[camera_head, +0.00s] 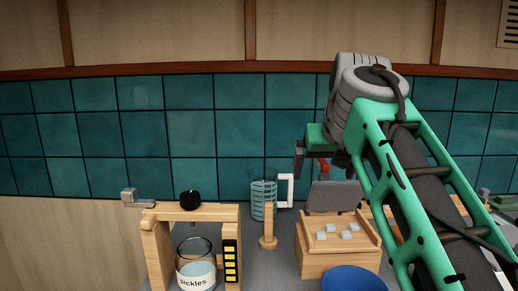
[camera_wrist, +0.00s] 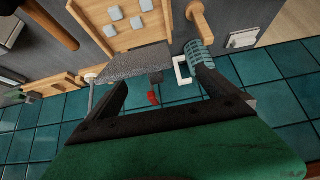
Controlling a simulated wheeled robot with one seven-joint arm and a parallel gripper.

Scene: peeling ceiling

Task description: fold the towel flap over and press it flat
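A grey speckled flap (camera_head: 335,196), the only thing I see that fits the towel flap, stands raised at the back of a wooden box (camera_head: 312,262). It also shows in the wrist view (camera_wrist: 132,64). Several pale cubes (camera_head: 336,233) sit on the box top in front of it. My gripper (camera_head: 319,166) is just above and behind the flap. In the wrist view, my gripper's (camera_wrist: 160,82) dark fingers are spread apart with no towel between them. The flap's far side and any contact with the fingers are hard to tell.
A small red piece (camera_wrist: 153,98) shows between my fingers. A ribbed teal glass (camera_head: 262,203) and a wooden post (camera_head: 268,228) stand left of the box. A blue bowl (camera_head: 353,281) is in front. A pickles jar (camera_head: 195,270) stands under a wooden frame (camera_head: 190,214). Tiled wall behind.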

